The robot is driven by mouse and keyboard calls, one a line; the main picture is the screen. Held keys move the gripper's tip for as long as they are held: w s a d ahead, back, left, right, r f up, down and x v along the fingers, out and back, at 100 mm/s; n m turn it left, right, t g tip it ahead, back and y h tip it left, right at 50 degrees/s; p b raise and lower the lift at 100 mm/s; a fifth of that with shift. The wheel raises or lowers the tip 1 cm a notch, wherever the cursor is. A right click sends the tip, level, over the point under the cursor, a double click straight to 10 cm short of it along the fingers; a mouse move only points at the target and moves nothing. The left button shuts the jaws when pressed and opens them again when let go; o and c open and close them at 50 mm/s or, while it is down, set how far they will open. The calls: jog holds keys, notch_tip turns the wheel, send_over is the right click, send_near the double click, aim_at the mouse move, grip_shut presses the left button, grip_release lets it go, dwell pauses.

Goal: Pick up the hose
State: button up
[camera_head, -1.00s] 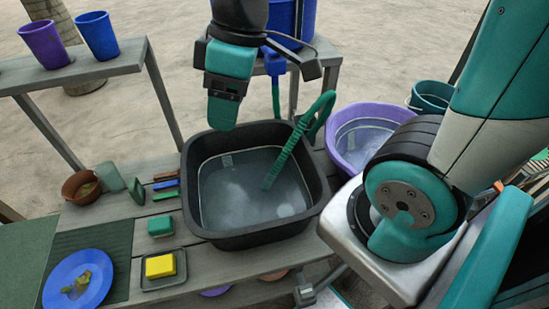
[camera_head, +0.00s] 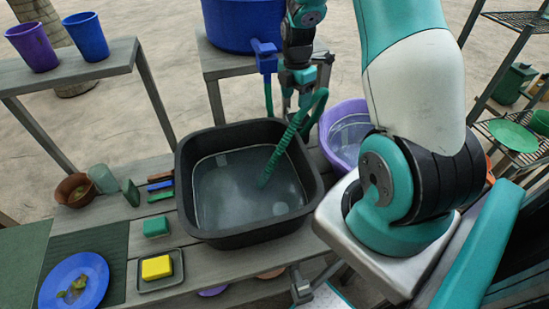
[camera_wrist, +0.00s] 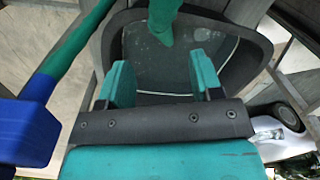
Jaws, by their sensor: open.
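The green hose (camera_head: 287,143) hangs from the blue tap (camera_head: 266,56), arches over the far right rim of the black basin (camera_head: 252,238) and dips into its cloudy water. My gripper (camera_head: 297,98) is above the far rim, close to the arch of the hose. In the wrist view my gripper (camera_wrist: 163,82) is open with its two teal fingers apart. The hose (camera_wrist: 164,18) shows ahead, between the fingers' lines and beyond their tips. Another stretch of hose and the blue tap (camera_wrist: 30,130) are at the left. I cannot tell whether anything touches.
A blue barrel (camera_head: 240,25) stands behind the basin. A purple tub (camera_head: 343,140) is right of it. On the bench's left are a yellow sponge (camera_head: 157,267), a green block (camera_head: 156,227), a blue plate (camera_head: 75,280) and a brown bowl (camera_head: 75,190).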

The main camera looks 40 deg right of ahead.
aim_at(293, 122)
notch_tip(293, 122, down, 5)
jog(key=shift+s+p, duration=0.1)
jog(key=shift+p, duration=0.35)
jog(key=f+p, duration=0.1)
jog(key=f, duration=0.1)
jog(key=a+f+p, duration=0.1)
jog(key=f, duration=0.1)
jog(key=shift+s+f, duration=0.15)
jog(key=shift+f, duration=0.15)
jog(key=shift+d+f, duration=0.1)
jog(key=shift+f, duration=0.3)
jog(key=c, duration=1)
jog(key=shift+o, duration=0.2)
jog(key=shift+r, duration=0.15)
